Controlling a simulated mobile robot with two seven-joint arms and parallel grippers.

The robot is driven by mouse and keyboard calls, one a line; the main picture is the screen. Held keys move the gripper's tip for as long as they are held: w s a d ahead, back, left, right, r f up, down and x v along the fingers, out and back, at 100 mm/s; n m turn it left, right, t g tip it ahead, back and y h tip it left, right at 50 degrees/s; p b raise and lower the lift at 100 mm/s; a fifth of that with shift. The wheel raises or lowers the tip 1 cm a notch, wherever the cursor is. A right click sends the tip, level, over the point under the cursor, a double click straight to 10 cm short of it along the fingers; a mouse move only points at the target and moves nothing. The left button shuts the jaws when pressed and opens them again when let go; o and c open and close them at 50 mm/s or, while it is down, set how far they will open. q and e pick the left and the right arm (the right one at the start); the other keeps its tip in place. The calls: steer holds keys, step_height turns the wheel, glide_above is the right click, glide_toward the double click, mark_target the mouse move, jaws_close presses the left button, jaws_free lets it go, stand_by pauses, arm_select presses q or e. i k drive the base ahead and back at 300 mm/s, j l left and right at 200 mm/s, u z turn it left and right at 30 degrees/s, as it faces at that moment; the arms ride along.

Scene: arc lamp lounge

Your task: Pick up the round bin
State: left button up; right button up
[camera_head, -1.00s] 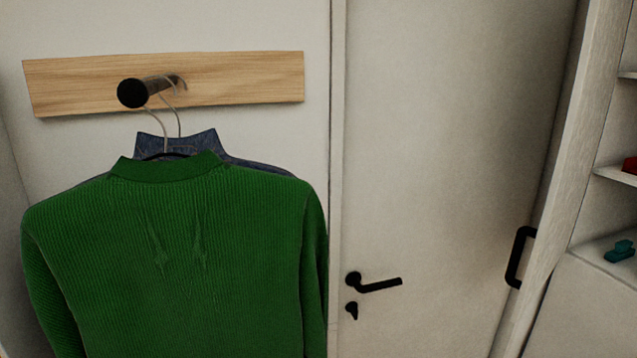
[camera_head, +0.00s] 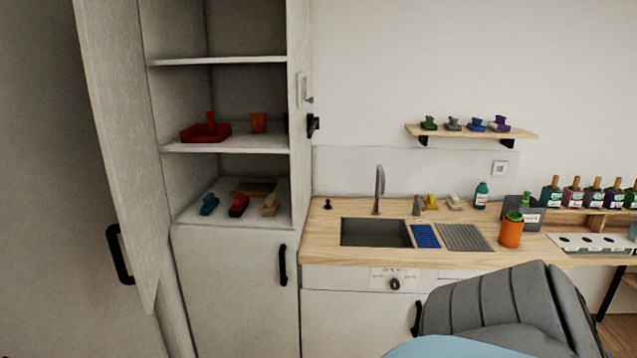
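No object that I can surely call the round bin shows in the head view. An orange cylinder (camera_head: 511,232) with a green top stands upright on the wooden counter (camera_head: 335,254), right of the sink. I cannot tell whether either is the bin. Neither of my grippers is in view.
The counter holds a sink (camera_head: 372,233), a blue mat (camera_head: 425,236) and several bottles on the right. A grey padded chair (camera_head: 495,310) stands before it at the lower right. The cabinet door (camera_head: 112,130) stands open at the left.

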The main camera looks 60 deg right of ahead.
mark_target(511, 232)
steer(key=z, duration=3.15)
steer(key=i+l+u, duration=0.2)
steer(key=i, duration=0.3)
steer(key=i+l+u, duration=0.15)
steer(key=i, duration=0.35)
steer(key=i+l+u, duration=0.2)
steer(key=i+l, duration=0.2)
steer(key=i, duration=0.1)
